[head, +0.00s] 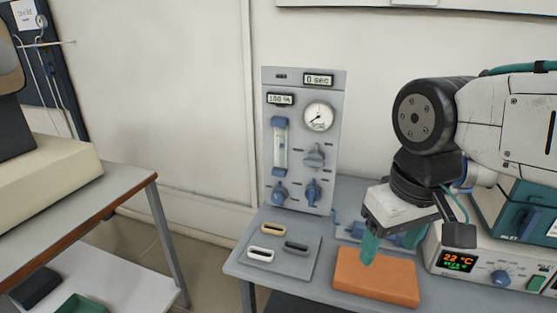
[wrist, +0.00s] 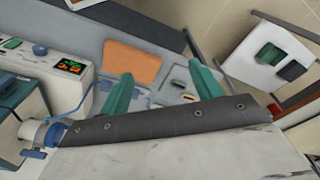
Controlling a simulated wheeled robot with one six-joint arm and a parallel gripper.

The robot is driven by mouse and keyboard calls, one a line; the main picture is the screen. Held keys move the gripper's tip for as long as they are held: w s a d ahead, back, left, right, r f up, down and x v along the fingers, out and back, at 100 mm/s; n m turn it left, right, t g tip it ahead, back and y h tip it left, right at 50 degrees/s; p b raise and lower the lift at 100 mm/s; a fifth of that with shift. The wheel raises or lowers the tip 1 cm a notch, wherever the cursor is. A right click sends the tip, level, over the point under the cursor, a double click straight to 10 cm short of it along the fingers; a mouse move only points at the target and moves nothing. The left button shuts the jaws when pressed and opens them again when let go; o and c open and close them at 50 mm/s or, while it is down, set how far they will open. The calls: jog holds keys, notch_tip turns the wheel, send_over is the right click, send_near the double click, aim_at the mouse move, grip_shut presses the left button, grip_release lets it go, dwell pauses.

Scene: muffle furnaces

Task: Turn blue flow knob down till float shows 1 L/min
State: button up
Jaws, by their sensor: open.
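The grey gas panel (head: 303,83) stands upright at the back of the bench in the head view. Its flow tube (head: 280,147) has blue end caps; the float's reading is too small to make out. A round blue knob (head: 280,193) sits just under the tube, and a second blue knob (head: 312,192) with a lever shape sits to its right. My gripper (head: 390,243) hangs to the right of the panel, low over the bench near the orange block, apart from the knobs. Its green fingers are spread and empty, also in the wrist view (wrist: 162,88). The wrist view shows no panel.
A grey knob (head: 314,156) and a round gauge (head: 318,116) are on the panel. An orange block (head: 375,285) and a grey plate (head: 290,268) with small boats lie on the bench. A furnace controller (head: 459,261) reads 22 °C at right. A side table (head: 120,185) stands left.

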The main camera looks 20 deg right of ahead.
jog(key=w+d+f+n+h, duration=0.2)
jog(key=w+d+n+h, duration=0.15)
jog(key=w, duration=0.45)
jog(key=w+d+f+n+h, duration=0.2)
jog(key=w+n+h, duration=0.3)
jog(key=w, duration=0.3)
jog(key=w+d+f+n+h, duration=0.2)
jog(key=w+n+h, duration=0.25)
jog(key=w, duration=0.25)
jog(key=n+t+y, duration=0.2)
jog(key=n+t, duration=1.1)
jog(key=n, duration=0.4)
send_near(276, 200)
jog(key=shift+w+d+r, duration=0.15)
jog(key=shift+w+d, duration=0.05)
jog(key=shift+d, duration=0.3)
jog(key=shift+w+y, duration=0.2)
jog(key=shift+y, duration=0.1)
jog(key=x, duration=0.7)
jog(key=shift+w+d, duration=0.15)
